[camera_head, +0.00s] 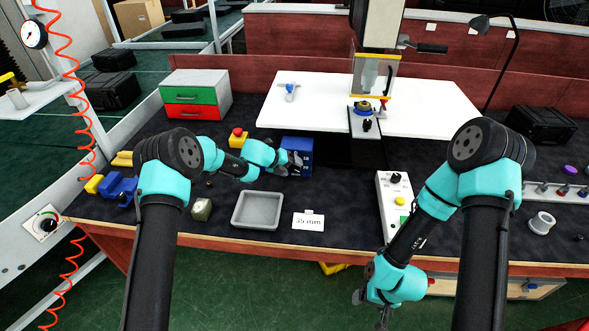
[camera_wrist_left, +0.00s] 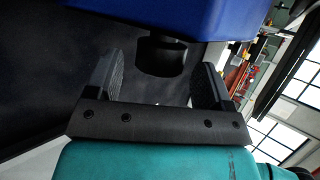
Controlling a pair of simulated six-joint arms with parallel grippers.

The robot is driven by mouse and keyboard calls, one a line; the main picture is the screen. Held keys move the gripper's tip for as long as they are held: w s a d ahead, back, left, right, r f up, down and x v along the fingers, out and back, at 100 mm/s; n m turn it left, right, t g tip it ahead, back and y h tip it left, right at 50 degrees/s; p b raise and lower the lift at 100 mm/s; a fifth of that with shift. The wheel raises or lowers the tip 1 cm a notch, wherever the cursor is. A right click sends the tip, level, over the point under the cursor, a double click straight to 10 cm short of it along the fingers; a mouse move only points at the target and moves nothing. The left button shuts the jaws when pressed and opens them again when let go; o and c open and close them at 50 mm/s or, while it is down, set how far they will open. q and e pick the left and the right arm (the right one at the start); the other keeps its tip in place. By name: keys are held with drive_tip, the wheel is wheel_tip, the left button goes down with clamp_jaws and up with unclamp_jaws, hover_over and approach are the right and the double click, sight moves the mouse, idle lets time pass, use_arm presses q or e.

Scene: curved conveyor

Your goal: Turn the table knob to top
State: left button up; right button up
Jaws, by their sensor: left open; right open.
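A black round knob (camera_wrist_left: 161,55) sticks out from the blue box (camera_wrist_left: 150,15) in the left wrist view. My left gripper (camera_head: 288,164) is at the box's left side in the head view. Its open fingers (camera_wrist_left: 155,80) stand on either side of the knob, with gaps visible. The knob's pointer or marking cannot be made out. My right gripper (camera_head: 371,308) is open and empty, hanging low beyond the table's front edge.
A grey tray (camera_head: 257,210) and a "35 mm" card (camera_head: 308,221) lie in front of the box. A red button on a yellow base (camera_head: 238,137) is to the left. A white control panel (camera_head: 391,207) with a black knob stands to the right.

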use_arm(q)
drive_tip(key=shift+x, duration=1.2)
drive_tip(key=shift+c, duration=0.3)
drive_tip(key=c, duration=0.9)
drive_tip(key=shift+o, duration=0.2)
drive_tip(key=shift+h, duration=0.6)
drive_tip(key=shift+n+h, duration=0.3)
drive_tip(key=shift+h, duration=0.6)
drive_tip(key=shift+n+h, duration=0.6)
drive_tip(key=shift+h, duration=1.2)
drive_tip(key=shift+t, duration=0.3)
